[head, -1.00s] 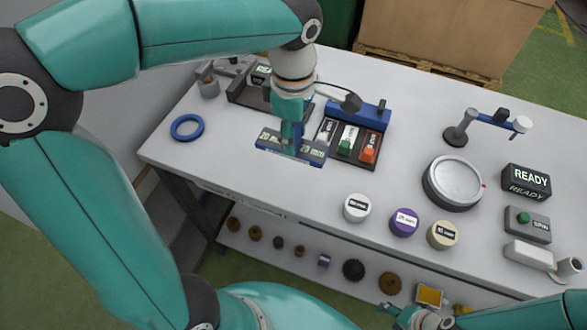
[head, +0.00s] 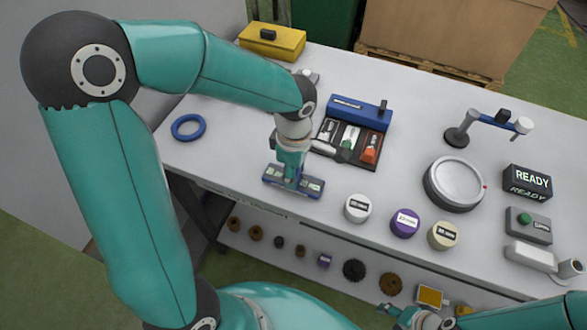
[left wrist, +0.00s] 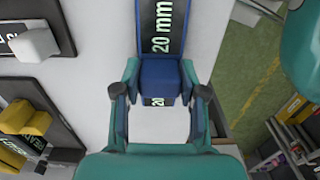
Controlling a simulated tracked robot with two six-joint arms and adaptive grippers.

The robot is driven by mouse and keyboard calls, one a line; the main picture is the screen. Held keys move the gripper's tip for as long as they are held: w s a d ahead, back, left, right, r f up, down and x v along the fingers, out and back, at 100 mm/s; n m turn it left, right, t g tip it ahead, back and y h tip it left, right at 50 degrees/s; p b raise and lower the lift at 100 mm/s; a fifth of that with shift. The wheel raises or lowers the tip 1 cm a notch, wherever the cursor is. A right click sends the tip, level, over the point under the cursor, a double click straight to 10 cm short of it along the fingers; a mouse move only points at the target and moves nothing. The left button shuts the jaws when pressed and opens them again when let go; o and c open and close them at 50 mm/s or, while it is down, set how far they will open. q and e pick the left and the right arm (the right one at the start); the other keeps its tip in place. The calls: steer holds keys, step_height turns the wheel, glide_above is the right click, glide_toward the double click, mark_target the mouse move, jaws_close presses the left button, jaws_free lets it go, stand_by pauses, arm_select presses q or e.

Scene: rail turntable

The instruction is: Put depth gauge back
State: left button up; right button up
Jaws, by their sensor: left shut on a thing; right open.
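A blue block with dark labelled plates, which I take to be the depth gauge (head: 312,188), is held by my left gripper (head: 291,182) near the table's front edge. In the left wrist view, the gauge (left wrist: 160,75) shows a "20 mm" label, and the two fingertips (left wrist: 160,92) grip its blue middle. Whether it touches the table is unclear. A black tray with a blue back (head: 345,106) stands just beyond it to the right, with white, green and orange handled pieces inside. My right gripper (head: 402,316) is at the bottom edge, open and partly cut off.
A blue ring (head: 188,127) lies at the left, and a yellow box (head: 272,42) stands at the back. White (head: 357,208), purple (head: 404,223) and cream (head: 443,235) round pieces line the front. A round dial plate (head: 455,183) and a READY display (head: 527,181) are at the right.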

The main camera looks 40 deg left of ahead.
arm_select(q)
steer(key=o, duration=1)
steer(key=shift+f, duration=0.1)
step_height(320, 180, up, 12)
steer(key=shift+r, duration=0.15)
stand_by(0.4)
